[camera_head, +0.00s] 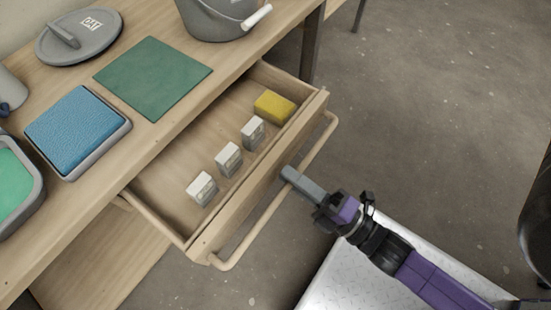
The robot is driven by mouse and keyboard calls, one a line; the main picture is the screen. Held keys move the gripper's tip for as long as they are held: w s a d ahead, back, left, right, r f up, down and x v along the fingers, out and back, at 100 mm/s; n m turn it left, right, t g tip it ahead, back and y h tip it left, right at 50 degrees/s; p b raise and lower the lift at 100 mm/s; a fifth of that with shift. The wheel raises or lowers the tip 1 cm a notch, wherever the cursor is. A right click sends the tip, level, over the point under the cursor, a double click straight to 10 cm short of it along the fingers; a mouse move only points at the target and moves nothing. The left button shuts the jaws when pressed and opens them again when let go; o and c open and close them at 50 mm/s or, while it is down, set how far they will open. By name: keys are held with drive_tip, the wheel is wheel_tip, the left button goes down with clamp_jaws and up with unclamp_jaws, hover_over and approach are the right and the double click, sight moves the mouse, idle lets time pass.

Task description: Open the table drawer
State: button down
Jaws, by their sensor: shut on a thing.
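The table drawer (228,218) is pulled out from under the wooden table top (175,120). Its inside shows, with three small white-and-grey blocks and a yellow block in it. A long wooden bar handle (255,237) runs along the drawer's front. My gripper (288,174) reaches in from the lower right and is shut on the handle near its middle. The fingertips hide a short piece of the handle.
On the table lie a green mat (153,77), a blue-topped tray (78,130), a grey lid (79,36) and a grey bucket (218,16). A table leg (313,50) stands behind the drawer. The floor (430,110) to the right is mostly clear.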

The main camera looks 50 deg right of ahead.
drive_tip(key=shift+s, duration=0.65)
drive_tip(key=c, duration=1.4)
unclamp_jaws()
drive_tip(key=s+f+p, duration=0.1)
drive_tip(key=s, duration=0.6)
drive_tip(key=shift+s+f, duration=0.3)
